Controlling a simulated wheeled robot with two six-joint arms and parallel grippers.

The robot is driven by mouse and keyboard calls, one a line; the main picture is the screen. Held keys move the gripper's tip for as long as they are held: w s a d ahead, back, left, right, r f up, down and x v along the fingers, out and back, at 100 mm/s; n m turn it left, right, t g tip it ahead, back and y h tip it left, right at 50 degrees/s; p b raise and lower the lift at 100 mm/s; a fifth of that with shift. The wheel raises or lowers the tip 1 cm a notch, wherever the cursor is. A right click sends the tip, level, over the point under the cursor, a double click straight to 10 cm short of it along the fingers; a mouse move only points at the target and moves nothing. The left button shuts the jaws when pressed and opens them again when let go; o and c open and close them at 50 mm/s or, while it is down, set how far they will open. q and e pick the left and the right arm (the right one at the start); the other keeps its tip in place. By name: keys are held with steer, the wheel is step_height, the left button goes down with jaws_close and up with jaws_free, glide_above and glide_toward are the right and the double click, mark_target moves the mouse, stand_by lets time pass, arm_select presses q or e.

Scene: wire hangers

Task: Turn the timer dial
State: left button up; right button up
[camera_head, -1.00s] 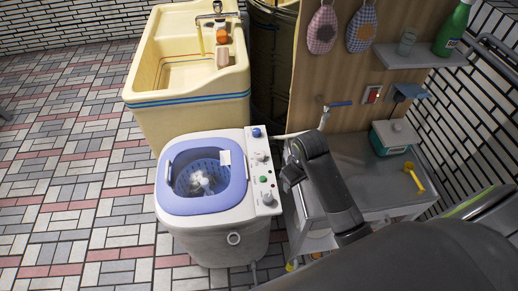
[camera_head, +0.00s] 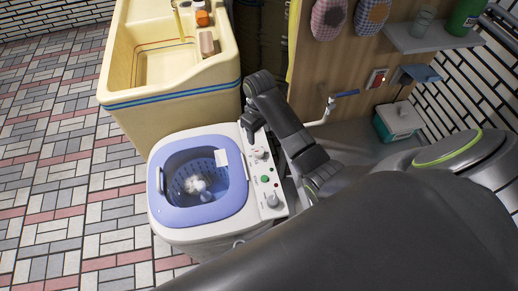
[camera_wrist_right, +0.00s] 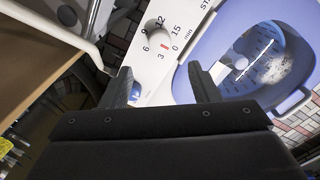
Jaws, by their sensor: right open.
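The timer dial (camera_head: 259,153) is a small pale knob on the white control panel of the washing machine (camera_head: 200,227). In the right wrist view the dial (camera_wrist_right: 163,40) has minute numbers around it and a red mark pointing towards the low numbers. My right gripper (camera_head: 249,130) is over the far end of the panel, close to the dial. In the right wrist view its fingers (camera_wrist_right: 163,88) are apart with nothing between them, and the dial lies beyond the tips. The blue knob at the panel's far end is hidden. My left gripper is out of view.
A green button (camera_head: 265,179) and another knob (camera_head: 272,200) sit further along the panel. The blue-rimmed tub (camera_head: 200,217) is open beside it. A cream sink (camera_head: 170,92) stands behind, and a grey counter with a teal box (camera_head: 398,122) is at the right.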

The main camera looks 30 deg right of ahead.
glide_above(259, 151)
step_height(259, 151, down, 6)
steer(key=shift+d+r, duration=0.1)
step_height(259, 151, down, 4)
steer(key=shift+r+b, duration=0.15)
steer(key=shift+b, duration=0.25)
steer(key=shift+f, duration=0.5)
steer(key=c, duration=1)
steer(key=shift+r+m+p, duration=0.2)
steer(key=shift+m+p, duration=0.7)
steer(key=shift+p, duration=0.15)
steer(key=m+p, duration=0.2)
steer(key=m, duration=0.1)
steer(key=shift+p, duration=0.35)
steer(key=m+p, duration=0.1)
steer(key=m, duration=0.3)
steer(key=shift+f+p, duration=0.1)
steer(key=shift+p, duration=0.25)
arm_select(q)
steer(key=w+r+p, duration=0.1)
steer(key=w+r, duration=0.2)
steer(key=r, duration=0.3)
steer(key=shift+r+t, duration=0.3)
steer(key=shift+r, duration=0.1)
arm_select(e)
steer(key=shift+m, duration=1.4)
steer(key=shift+f, duration=0.1)
